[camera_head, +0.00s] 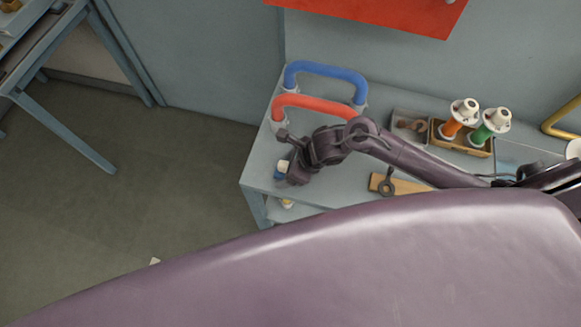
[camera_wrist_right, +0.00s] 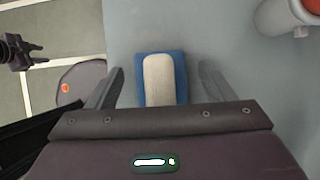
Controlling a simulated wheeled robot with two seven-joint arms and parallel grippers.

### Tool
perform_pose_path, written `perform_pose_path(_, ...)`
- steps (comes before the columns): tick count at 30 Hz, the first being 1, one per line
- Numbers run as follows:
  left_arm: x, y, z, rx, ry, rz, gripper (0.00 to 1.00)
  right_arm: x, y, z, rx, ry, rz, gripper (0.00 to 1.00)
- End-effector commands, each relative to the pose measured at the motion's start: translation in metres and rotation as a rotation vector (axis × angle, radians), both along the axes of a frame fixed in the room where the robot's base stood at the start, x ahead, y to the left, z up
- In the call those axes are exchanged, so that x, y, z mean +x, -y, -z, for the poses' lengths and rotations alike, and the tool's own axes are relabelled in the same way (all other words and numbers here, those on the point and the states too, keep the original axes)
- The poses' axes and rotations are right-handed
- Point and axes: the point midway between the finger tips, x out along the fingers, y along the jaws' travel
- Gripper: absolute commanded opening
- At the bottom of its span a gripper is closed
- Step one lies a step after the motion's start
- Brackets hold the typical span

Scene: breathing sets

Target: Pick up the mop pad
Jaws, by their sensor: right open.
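The mop pad (camera_wrist_right: 178,62) is a small block with a blue base and a pale, rounded top. It lies on the grey table top between the spread fingers of my right gripper (camera_wrist_right: 160,70), with a gap on either side. In the head view the pad (camera_head: 282,167) shows at the table's left end, partly hidden by my right gripper (camera_head: 287,160). The right gripper is open and holds nothing. A dark gripper-like part at the left of the right wrist view looks like my left gripper (camera_wrist_right: 24,54); its jaw state is unclear.
Blue (camera_head: 326,71) and red (camera_head: 314,105) handles stand behind the right gripper on the table (camera_head: 262,178). A wooden box (camera_head: 461,143) holds orange and green bottle-like items. A wooden board (camera_head: 402,186) with a dark ring tool lies near the front edge. The floor left is mostly clear.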

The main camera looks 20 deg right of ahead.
Motion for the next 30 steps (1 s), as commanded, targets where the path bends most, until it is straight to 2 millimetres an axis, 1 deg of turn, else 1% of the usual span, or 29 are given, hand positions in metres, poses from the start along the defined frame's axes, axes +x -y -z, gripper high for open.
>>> perform_pose_path(5, 0.0, 0.0, 0.0, 0.0, 0.0, -0.001, 0.36, 0.0, 0.0, 0.0, 0.0, 0.0, 0.0, 0.75)
perform_pose_path(16, -0.003, -0.001, 0.001, 0.001, -0.005, -0.003, 0.36, 0.0, 0.0, 0.0, 0.0, 0.0, 0.001, 0.27)
perform_pose_path(25, -0.004, -0.001, 0.001, 0.001, -0.007, -0.003, 0.36, 0.001, 0.0, -0.002, 0.001, 0.002, 0.002, 0.27)
perform_pose_path(29, -0.005, -0.001, 0.003, 0.001, -0.007, -0.003, 0.36, 0.002, 0.0, -0.011, 0.001, 0.004, 0.0, 0.27)
perform_pose_path(30, -0.005, -0.001, 0.004, 0.001, -0.007, -0.003, 0.36, 0.002, 0.0, -0.016, 0.001, 0.006, 0.0, 0.27)
